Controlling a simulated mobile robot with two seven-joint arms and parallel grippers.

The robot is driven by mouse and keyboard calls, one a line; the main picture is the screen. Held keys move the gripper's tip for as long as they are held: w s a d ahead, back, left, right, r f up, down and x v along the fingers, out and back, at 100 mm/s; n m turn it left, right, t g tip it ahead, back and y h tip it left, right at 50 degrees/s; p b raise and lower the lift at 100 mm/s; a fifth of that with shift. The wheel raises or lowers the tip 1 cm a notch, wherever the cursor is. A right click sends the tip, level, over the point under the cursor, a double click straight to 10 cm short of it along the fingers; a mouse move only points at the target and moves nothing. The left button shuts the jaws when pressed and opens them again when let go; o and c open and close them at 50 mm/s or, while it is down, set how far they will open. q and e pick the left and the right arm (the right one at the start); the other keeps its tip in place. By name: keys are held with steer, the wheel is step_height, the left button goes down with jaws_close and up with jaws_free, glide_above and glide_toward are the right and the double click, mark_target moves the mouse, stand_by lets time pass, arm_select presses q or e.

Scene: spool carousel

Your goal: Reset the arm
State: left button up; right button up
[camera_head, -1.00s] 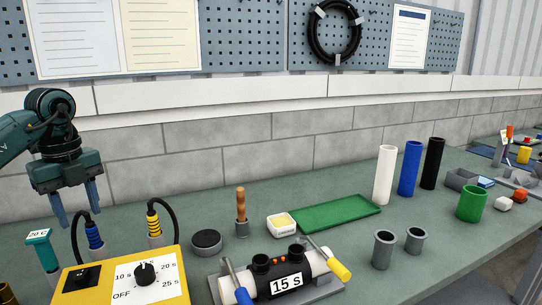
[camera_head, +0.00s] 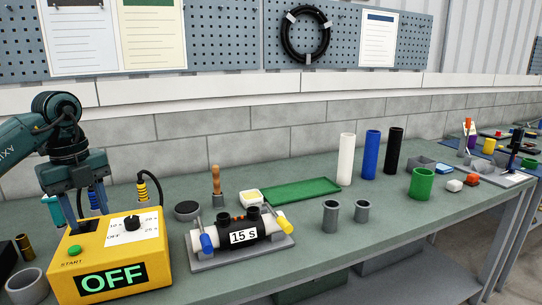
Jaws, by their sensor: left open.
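My left gripper (camera_head: 77,208) is at the left. Its two blue fingers point down, spread apart with nothing seen between them. It is above or behind the yellow control box (camera_head: 155,274); I cannot tell whether it touches the box. The box has a green start button (camera_head: 74,251), a black dial (camera_head: 131,222) and a display reading OFF. Part of the teal-handled tool behind the fingers is hidden. My right gripper is not in view.
A grey fixture (camera_head: 205,265) holding a pipe labelled 15 s stands right of the box. A green tray (camera_head: 290,191), white, blue and black upright tubes (camera_head: 372,157), grey cups (camera_head: 331,216) and a green cup (camera_head: 422,184) stand further right. The bench's front middle is clear.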

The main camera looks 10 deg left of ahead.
arm_select(q)
steer(key=w+d+f+m+h, duration=0.2)
steer(key=d+f+m+h, duration=0.2)
steer(key=d+f, duration=0.7)
steer(key=s+d+f+n+t+h, duration=0.1)
steer(key=s+d+n+t+h, duration=0.15)
steer(key=d+h, duration=0.8)
steer(key=s+d+f+n+t+h, duration=0.1)
steer(key=s+d+n+t+h, duration=0.25)
steer(key=d, duration=1.15)
steer(key=s+a+f+n+t+y, duration=0.3)
steer(key=a+f+n+t+y, duration=0.3)
steer(key=f+n+t+y, duration=0.65)
steer(key=s+a+f+n+g+y, duration=0.1)
steer(key=s+a+f+n+g, duration=0.1)
steer(key=s+f+n+g, duration=0.1)
steer(key=s+a+f+n+g+y, duration=0.1)
steer(key=s+a+f+n+g, duration=0.1)
steer(key=s+f+g, duration=0.3)
steer(key=s+f+n, duration=0.1)
steer(key=s+f, duration=0.2)
steer(key=shift+s+a+f, duration=0.3)
steer(key=shift+a, duration=0.05)
steer(key=shift+y, duration=0.25)
